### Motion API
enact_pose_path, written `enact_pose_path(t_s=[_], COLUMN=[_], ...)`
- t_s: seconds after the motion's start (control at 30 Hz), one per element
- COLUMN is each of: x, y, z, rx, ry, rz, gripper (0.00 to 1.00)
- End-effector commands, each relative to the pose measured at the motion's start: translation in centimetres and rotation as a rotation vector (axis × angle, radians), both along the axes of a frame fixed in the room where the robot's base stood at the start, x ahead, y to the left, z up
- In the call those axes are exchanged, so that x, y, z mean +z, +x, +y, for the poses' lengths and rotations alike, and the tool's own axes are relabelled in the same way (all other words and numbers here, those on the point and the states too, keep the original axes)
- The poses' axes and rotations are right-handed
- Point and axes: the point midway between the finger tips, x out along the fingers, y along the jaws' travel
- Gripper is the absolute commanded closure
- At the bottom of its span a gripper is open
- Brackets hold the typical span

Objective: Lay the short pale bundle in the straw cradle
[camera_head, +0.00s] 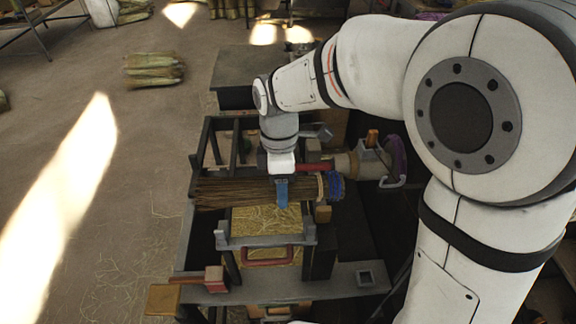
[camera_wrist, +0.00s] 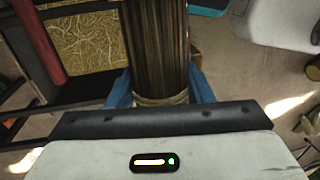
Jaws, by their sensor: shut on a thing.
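My gripper (camera_head: 281,194), with blue fingers, is shut on a brown straw bundle (camera_head: 232,193). The bundle lies crosswise in the head view, with a blue part at its right end. In the wrist view the bundle (camera_wrist: 158,50) runs away between the blue fingers, with a paler tie close to the gripper. It looks brown rather than pale. The straw cradle (camera_head: 309,234) is a dark frame with yellow straw inside, below the gripper in the head view. Its straw also shows left of the bundle in the wrist view (camera_wrist: 92,38). I cannot tell whether bundle and cradle touch.
A red-handled wooden block (camera_head: 214,279) is on the bench's front ledge (camera_head: 275,290). A clamp-like fitting with a purple ring (camera_head: 397,160) stands right of the bundle. A pale green bundle (camera_head: 153,70) lies on the floor, upper left. The floor left of the bench is mostly clear.

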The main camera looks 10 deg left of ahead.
Motion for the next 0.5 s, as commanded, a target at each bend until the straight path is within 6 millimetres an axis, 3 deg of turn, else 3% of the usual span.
enact_pose_path(t_s=[0.27,0.5], x=[-1.2,-3.8], y=[0.2,0.1], z=[-0.2,-0.2], rx=[-0.008,-0.007], ry=[-0.001,-0.001], rz=[0.002,0.002], gripper=[0.76,0.76])
